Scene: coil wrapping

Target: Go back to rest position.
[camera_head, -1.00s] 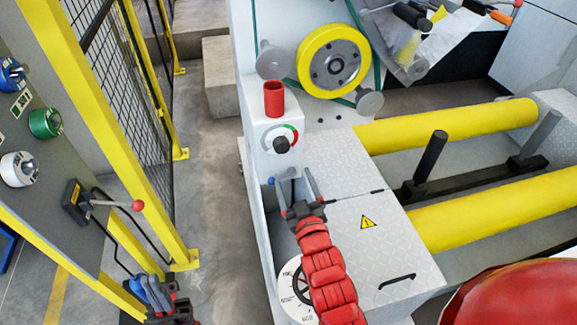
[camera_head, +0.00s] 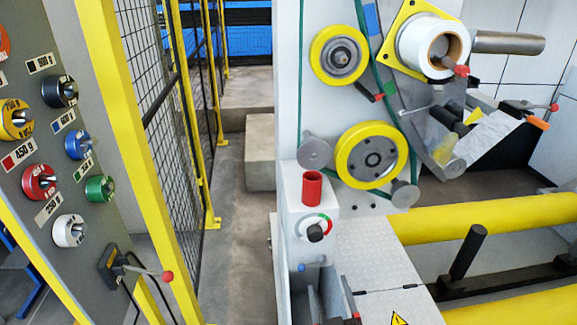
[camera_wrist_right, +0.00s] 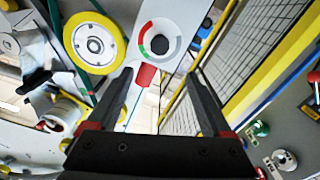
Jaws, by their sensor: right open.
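My right gripper (camera_head: 333,290) is at the bottom of the head view, in front of the machine's control box, with part of it cut off by the frame edge. Its two dark fingers stand apart with nothing between them, as the right wrist view (camera_wrist_right: 160,85) also shows. The control box has a round dial with a dark knob (camera_head: 315,233) and a red cylinder (camera_head: 311,188) on top. In the right wrist view the dial (camera_wrist_right: 159,40) is beyond the fingertips. My left gripper is not in view.
The machine carries yellow wheels (camera_head: 371,160), a white roll (camera_head: 430,45) and yellow rollers (camera_head: 500,217) at right. A grey panel with coloured knobs (camera_head: 75,147) and a lever with a red tip (camera_head: 150,272) stands left, beside a yellow-framed mesh fence (camera_head: 172,120). Bare floor lies between.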

